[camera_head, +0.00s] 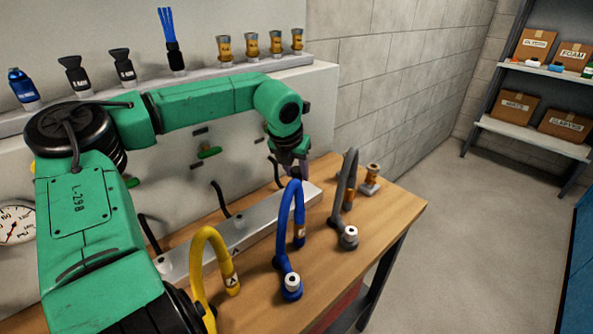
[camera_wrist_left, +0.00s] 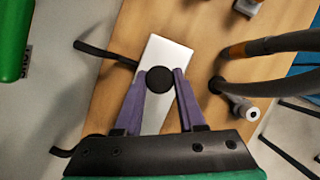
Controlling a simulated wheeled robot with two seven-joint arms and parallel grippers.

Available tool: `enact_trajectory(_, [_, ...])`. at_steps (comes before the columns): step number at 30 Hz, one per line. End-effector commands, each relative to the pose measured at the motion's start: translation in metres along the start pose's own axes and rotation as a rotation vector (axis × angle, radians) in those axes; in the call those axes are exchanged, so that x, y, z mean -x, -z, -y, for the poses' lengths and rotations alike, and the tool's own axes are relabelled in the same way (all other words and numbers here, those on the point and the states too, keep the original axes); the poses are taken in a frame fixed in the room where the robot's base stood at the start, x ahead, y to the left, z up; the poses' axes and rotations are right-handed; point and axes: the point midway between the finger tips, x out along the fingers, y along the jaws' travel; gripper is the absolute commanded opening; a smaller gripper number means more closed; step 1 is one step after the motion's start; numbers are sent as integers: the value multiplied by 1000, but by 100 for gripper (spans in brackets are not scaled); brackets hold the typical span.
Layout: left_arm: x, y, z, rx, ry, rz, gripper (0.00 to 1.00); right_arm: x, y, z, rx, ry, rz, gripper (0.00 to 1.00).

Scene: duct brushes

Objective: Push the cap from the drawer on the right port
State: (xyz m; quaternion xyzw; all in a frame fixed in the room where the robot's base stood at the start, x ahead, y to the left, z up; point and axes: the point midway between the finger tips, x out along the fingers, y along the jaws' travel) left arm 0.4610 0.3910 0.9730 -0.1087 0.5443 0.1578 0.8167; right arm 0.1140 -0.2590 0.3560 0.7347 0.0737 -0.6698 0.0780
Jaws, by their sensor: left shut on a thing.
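My left gripper (camera_head: 296,168) is over the right end of a long metal bar (camera_head: 262,222) on the bench. In the left wrist view its two purple fingers (camera_wrist_left: 160,82) are shut on a round black cap (camera_wrist_left: 159,80). The cap is in front of the pale bar (camera_wrist_left: 168,50), seen from above. I cannot tell whether it touches the bar's right port, which is hidden behind the cap and gripper. Small fittings show at the bar's middle and left end. My right gripper is not in view.
Yellow (camera_head: 207,262), blue (camera_head: 291,225) and grey (camera_head: 345,185) hoses curve up from the bench (camera_head: 385,215) close to the bar. A brass fitting (camera_head: 371,178) stands at the back right. A shelf (camera_head: 185,86) behind holds several fittings. Something red (camera_head: 340,308) shows under the bench.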

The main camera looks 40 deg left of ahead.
Motion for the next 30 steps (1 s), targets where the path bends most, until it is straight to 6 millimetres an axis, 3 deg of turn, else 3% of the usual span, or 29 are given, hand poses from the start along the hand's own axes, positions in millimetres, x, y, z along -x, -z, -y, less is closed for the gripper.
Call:
enact_trajectory(11, [-8,3,0,0,0,0,0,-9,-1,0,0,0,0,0])
enact_trajectory(12, [-8,3,0,0,0,0,47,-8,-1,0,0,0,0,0])
enact_trajectory(14, [-7,3,0,0,0,0,70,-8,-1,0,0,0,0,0])
enact_trajectory(15, [-7,3,0,0,0,0,74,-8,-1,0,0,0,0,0])
enact_trajectory(25, [-4,3,0,0,1,2,74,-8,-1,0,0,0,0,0])
enact_trajectory(30, [20,2,0,-1,1,6,74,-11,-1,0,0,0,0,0])
